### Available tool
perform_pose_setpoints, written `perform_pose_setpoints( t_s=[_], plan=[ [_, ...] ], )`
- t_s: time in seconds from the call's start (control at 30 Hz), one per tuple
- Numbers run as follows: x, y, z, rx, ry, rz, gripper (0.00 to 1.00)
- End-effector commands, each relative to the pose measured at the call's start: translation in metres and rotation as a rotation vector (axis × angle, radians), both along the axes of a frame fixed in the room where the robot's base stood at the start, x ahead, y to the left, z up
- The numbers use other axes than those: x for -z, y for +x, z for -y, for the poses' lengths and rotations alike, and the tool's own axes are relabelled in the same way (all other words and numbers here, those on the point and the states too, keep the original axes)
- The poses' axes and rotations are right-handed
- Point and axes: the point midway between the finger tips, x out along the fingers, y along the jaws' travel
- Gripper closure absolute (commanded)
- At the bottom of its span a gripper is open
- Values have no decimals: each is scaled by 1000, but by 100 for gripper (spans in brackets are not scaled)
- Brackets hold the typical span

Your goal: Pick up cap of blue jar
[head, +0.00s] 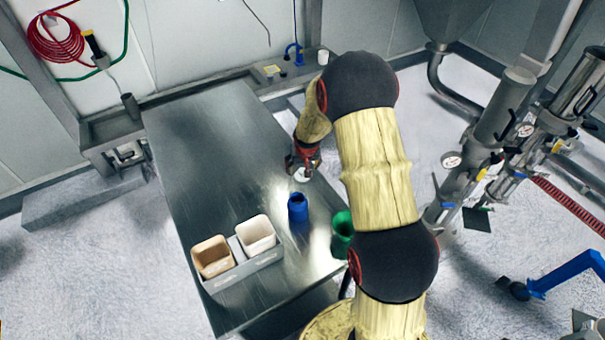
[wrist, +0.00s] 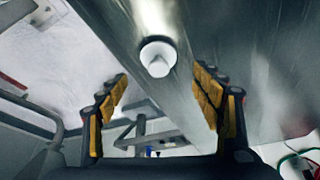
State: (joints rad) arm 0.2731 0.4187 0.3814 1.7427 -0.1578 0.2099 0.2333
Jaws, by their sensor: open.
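The blue jar (head: 298,208) stands upright on the metal table, and its top looks open. A small white round cap (head: 301,175) lies on the table behind the jar. In the wrist view the cap (wrist: 158,57) shows as a white disc with a raised knob. My gripper (head: 303,164) is just above and behind the cap, pointing down. In the wrist view my gripper (wrist: 162,82) is open, with yellow-padded fingers apart on either side and nothing between them. The cap appears ahead of the fingertips, apart from them.
The metal table (head: 205,150) has free room at its left and back. A grey tray (head: 245,270) with a tan bin (head: 212,257) and a white bin (head: 256,235) stands at front left. A green container (head: 342,232) stands near the right edge, by my arm.

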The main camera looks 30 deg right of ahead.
Motion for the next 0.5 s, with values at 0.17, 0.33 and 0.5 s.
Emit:
perform_pose_setpoints(
  t_s=[0.17,0.33,0.5],
  plan=[
    [17,6,3,0,0,-1,34],
    [36,13,7,1,1,-3,34],
    [54,21,11,0,0,-1,34]
  ],
)
